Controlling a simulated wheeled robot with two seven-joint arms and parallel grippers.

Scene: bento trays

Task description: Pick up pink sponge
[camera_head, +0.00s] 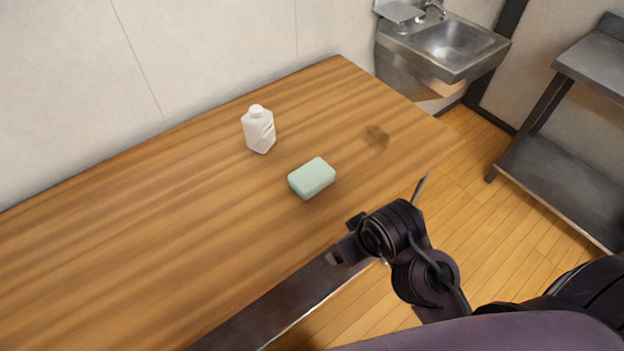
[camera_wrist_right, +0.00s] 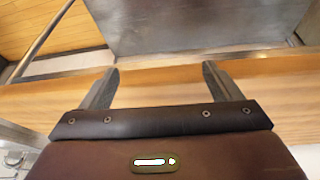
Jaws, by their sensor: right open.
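A pale green, block-shaped sponge (camera_head: 312,178) lies flat on the wooden table (camera_head: 150,230) in the head view. No pink sponge shows. My right gripper (camera_head: 342,242) is at the table's front edge, below and to the right of the sponge in the picture, and apart from it. In the right wrist view the fingers (camera_wrist_right: 160,72) are spread with nothing between them. The sponge does not show in that view. My left gripper is in neither view.
A white bottle (camera_head: 259,131) stands upright behind and left of the sponge. The table's left part is clear. A steel sink (camera_head: 450,45) and a steel shelf (camera_head: 560,165) stand beyond the table's right end.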

